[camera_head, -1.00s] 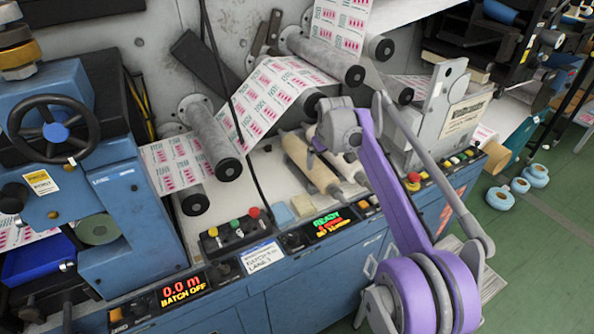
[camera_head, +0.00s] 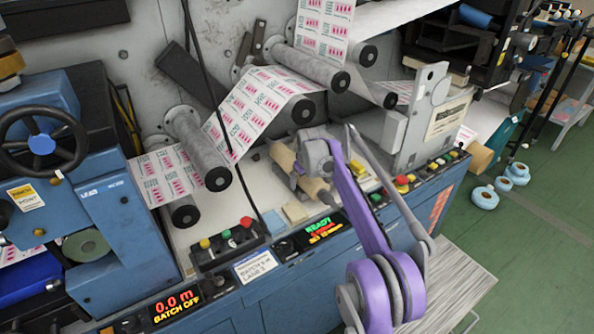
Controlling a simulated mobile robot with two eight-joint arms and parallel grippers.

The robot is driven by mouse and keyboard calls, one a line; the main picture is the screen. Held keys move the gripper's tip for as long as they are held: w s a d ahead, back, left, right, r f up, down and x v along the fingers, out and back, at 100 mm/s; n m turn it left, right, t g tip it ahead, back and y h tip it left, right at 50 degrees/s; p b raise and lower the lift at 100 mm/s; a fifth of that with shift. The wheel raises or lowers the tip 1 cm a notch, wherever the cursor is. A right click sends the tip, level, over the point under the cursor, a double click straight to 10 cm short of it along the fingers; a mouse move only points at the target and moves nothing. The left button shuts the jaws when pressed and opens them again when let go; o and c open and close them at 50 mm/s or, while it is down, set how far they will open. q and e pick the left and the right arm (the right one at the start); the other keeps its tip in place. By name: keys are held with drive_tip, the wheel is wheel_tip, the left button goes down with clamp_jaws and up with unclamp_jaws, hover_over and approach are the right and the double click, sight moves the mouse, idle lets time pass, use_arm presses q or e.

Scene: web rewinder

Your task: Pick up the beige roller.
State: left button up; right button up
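The beige roller (camera_head: 283,157) lies slantwise on the white bed of the machine, below the printed web. My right gripper (camera_head: 299,170), at the end of the purple and grey arm, is over the middle of it and hides part of it. The roller's near end shows just past the gripper. The fingers are small and mostly hidden behind the grey wrist, so I cannot tell whether they are open or closed on the roller. My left gripper is not in view.
Grey rollers (camera_head: 199,150) carrying the printed web (camera_head: 258,106) stand close to the left and above. A grey upright plate (camera_head: 428,105) is to the right. A control strip with a READY display (camera_head: 323,230) runs along the front. Sticky notes (camera_head: 295,211) lie nearby.

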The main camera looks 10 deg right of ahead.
drive_tip(key=shift+r, duration=0.1)
clamp_jaws()
idle(0.4)
drive_tip(key=shift+s+r, duration=0.1)
drive_tip(key=shift+s+r, duration=0.35)
drive_tip(key=s+a+r, duration=0.1)
drive_tip(key=s+r, duration=0.6)
drive_tip(key=s, duration=0.6)
drive_tip(key=shift+a+b, duration=0.15)
drive_tip(key=shift+b, duration=0.15)
